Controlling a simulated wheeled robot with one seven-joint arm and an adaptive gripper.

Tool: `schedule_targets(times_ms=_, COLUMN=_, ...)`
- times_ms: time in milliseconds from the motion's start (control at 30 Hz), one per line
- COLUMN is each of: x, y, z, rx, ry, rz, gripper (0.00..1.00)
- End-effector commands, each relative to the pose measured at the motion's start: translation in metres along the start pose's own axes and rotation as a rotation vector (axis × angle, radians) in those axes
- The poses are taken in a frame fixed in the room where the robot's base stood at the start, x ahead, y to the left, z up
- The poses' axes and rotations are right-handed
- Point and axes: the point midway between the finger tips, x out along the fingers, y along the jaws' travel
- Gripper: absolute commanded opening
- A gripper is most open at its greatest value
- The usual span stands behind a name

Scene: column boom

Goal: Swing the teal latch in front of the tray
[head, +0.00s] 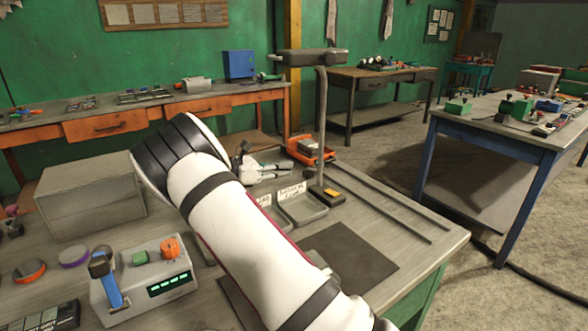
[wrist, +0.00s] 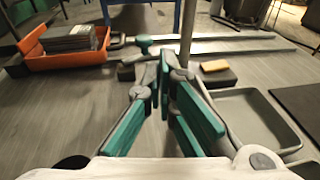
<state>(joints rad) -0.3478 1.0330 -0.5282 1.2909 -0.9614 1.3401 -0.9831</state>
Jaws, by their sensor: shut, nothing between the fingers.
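An orange tray (head: 322,156) holding a dark stack is on the bench beyond my gripper. It shows at the upper left of the wrist view (wrist: 72,58). A small teal piece (wrist: 146,42), which looks like the latch, is at the tray's right side, with a dark knob on its left and a grey bar running right. I cannot make out the latch in the head view. My gripper (wrist: 165,72) has teal pads and grey links; its fingertips are together and empty. They appear just below the latch, and I see no clear contact. In the head view my gripper (head: 284,168) is partly behind my arm.
Shallow grey trays (head: 302,212) lie nearer. Two long rails cross the bench to the right. A grey box (head: 92,195) stands left.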

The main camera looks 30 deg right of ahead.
Motion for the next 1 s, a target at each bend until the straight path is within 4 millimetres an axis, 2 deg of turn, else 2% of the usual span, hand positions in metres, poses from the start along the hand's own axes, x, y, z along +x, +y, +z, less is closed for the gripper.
schedule_targets(times_ms=400, x=-0.004, y=0.000, z=0.000, rx=-0.003, ry=0.000, rz=0.001, gripper=0.00)
schedule_targets(times_ms=567, x=-0.006, y=0.000, z=0.000, rx=-0.089, ry=0.000, rz=0.009, gripper=0.00)
schedule_targets(times_ms=667, x=-0.010, y=0.000, z=0.000, rx=-0.225, ry=-0.001, rz=0.020, gripper=0.00)
schedule_targets(times_ms=1000, x=-0.030, y=0.002, z=0.000, rx=-0.891, ry=-0.039, rz=0.085, gripper=0.00)
